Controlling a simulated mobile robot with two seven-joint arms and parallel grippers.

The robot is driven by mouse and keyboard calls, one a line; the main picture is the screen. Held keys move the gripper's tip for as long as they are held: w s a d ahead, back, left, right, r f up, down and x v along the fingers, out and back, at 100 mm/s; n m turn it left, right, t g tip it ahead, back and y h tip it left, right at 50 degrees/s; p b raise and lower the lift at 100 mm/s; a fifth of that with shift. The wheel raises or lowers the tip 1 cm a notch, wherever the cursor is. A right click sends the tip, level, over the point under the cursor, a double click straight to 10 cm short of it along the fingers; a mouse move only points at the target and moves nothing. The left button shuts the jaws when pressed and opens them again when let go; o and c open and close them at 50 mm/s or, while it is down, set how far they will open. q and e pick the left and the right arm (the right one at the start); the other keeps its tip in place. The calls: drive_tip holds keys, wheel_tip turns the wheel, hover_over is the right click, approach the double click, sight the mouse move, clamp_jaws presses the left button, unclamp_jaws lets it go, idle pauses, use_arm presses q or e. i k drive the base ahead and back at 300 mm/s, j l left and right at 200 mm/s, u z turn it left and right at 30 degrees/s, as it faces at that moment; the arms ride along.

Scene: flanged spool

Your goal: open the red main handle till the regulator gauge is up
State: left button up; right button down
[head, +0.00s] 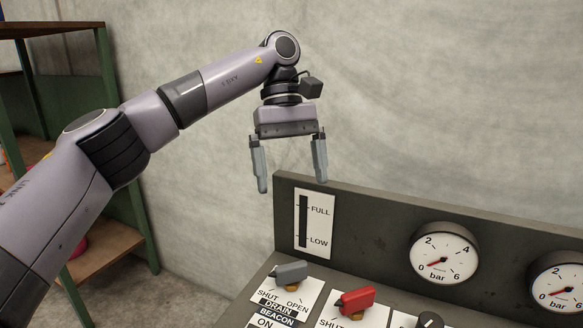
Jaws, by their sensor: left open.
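The red handle (355,301) sits on a brass stem on the panel, over a white label where only "SHUT" can be read. My left gripper (291,186) is open and empty, pointing down above the back panel's left end, up and left of the red handle. My right gripper is not in view.
A grey handle (291,273) labelled drain, shut and open, stands left of the red one. A black knob (430,320) is at the bottom edge. A FULL/LOW level strip (303,222) is on the back panel (375,222). A green shelf (125,150) stands left.

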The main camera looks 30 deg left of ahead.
sight(353, 301)
drive_tip(key=k, duration=1)
